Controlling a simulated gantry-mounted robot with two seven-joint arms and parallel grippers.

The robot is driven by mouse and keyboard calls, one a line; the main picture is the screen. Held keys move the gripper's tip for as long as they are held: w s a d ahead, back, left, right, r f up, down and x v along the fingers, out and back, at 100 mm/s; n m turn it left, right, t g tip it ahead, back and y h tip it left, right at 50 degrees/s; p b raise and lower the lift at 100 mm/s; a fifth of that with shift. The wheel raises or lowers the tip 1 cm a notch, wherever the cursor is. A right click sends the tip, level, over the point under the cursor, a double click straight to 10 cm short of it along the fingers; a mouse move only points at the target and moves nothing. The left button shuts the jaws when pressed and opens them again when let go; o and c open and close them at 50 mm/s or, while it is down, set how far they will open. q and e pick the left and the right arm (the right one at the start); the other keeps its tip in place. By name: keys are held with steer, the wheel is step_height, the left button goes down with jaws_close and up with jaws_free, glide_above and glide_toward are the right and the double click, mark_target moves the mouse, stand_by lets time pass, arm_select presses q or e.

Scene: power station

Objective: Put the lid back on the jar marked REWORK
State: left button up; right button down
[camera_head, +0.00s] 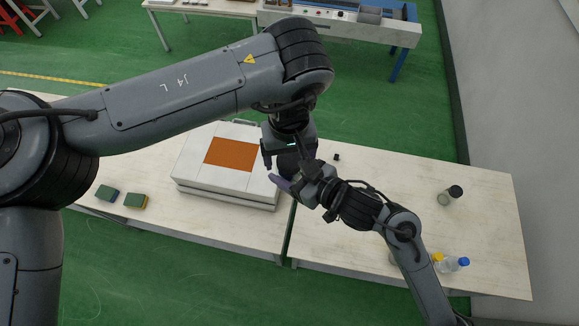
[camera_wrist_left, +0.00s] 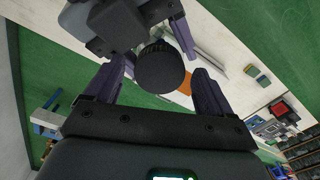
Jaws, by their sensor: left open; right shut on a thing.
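My left gripper (camera_wrist_left: 153,92) is open. Its purple fingers stand on either side of a black ribbed round lid (camera_wrist_left: 160,70) in the left wrist view, and I cannot tell if they touch it. My right gripper, seen in the head view (camera_head: 284,178), is shut on this black-topped thing just below my left gripper (camera_head: 290,158). Whether a jar is under the lid is hidden. A grey jar with a black top (camera_head: 449,195) lies or leans on the right table. No REWORK marking is readable.
A white case with an orange panel (camera_head: 230,152) sits on the left table, with green-and-yellow sponges (camera_head: 136,201) to its left. A small dark piece (camera_head: 336,157) lies on the right table. Bottles with yellow (camera_head: 437,257) and blue (camera_head: 463,262) caps stand near its front edge.

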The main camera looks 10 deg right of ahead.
arm_select(q)
steer(key=shift+r, duration=2.3)
steer(key=shift+c, duration=0.4)
